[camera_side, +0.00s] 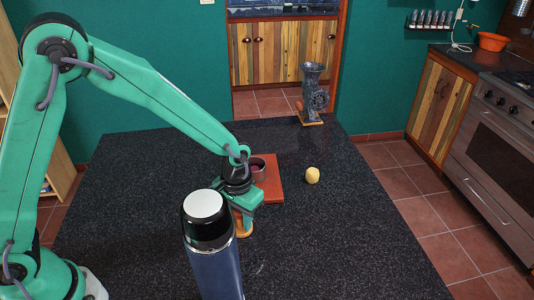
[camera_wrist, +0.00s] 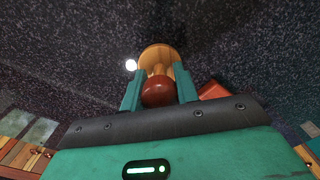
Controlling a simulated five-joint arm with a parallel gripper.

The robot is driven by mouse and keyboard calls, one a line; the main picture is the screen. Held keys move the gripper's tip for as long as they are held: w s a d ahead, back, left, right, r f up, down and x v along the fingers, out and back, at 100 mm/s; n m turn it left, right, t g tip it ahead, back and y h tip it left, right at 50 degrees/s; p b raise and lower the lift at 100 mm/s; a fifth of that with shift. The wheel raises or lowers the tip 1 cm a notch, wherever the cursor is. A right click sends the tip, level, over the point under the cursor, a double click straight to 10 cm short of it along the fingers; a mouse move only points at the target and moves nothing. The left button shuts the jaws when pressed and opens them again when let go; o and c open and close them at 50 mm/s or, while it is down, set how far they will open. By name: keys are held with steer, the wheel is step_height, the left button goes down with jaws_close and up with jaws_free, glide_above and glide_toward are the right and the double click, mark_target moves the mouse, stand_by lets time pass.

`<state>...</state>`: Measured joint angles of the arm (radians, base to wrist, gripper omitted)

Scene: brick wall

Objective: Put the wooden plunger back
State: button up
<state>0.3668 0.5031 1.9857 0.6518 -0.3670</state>
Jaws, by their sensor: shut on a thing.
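The wooden plunger shows in the wrist view, with a wide light-wood end (camera_wrist: 160,54) and a red-brown round knob (camera_wrist: 158,92). My gripper (camera_wrist: 158,80) has its two green fingers on either side of the plunger and is shut on it. In the side view my gripper (camera_side: 244,208) points down just behind the flask, and a bit of the orange plunger (camera_side: 242,230) shows below it. The flask hides part of the plunger, and I cannot tell whether it touches the counter. A metal grinder (camera_side: 313,92) stands on a wooden base at the counter's back edge.
A yellow ball (camera_side: 312,175) sits to the right. The counter's right side is clear.

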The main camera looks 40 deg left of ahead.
steer(key=shift+f, duration=0.1)
steer(key=o, duration=1.1)
step_height(320, 180, up, 12)
steer(key=shift+r, duration=0.15)
stand_by(0.5)
